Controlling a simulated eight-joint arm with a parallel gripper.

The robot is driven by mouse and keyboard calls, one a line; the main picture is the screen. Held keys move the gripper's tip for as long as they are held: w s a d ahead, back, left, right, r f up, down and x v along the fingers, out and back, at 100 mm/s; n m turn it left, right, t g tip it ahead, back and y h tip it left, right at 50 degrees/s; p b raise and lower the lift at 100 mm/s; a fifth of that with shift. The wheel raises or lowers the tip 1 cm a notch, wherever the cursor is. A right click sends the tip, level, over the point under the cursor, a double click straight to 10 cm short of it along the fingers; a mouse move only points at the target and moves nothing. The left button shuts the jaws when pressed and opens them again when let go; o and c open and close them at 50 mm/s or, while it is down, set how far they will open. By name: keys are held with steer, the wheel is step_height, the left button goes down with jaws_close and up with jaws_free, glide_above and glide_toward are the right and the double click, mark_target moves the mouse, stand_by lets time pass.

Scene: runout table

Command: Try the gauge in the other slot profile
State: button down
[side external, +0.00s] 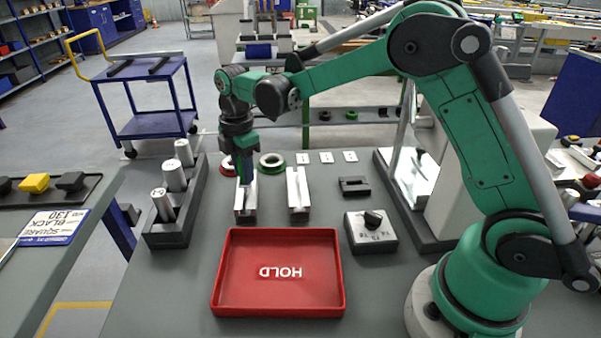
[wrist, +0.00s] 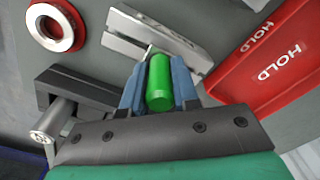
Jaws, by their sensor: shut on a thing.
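My gripper (side external: 246,172) is shut on the gauge, whose green handle (wrist: 158,83) sits between the blue fingers in the wrist view. A thin pale tip shows beyond the handle, at the edge of a slot profile. In the side view my gripper points down over the left slot profile (side external: 246,203); I cannot tell whether the gauge tip is inside its slot. A slot profile also shows in the wrist view (wrist: 190,52). The right slot profile (side external: 298,194) stands apart, with nothing in it that I can see.
A red HOLD tray (side external: 279,308) lies in front of the profiles. A dark rack (side external: 170,236) with metal cylinders stands left. A red ring (wrist: 35,20) and a green ring (side external: 271,161) lie behind. A box with a black knob (side external: 371,237) and a dark block (side external: 354,187) stand right.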

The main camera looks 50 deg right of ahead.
stand_by(0.4)
steer(key=shift+r, duration=2.5)
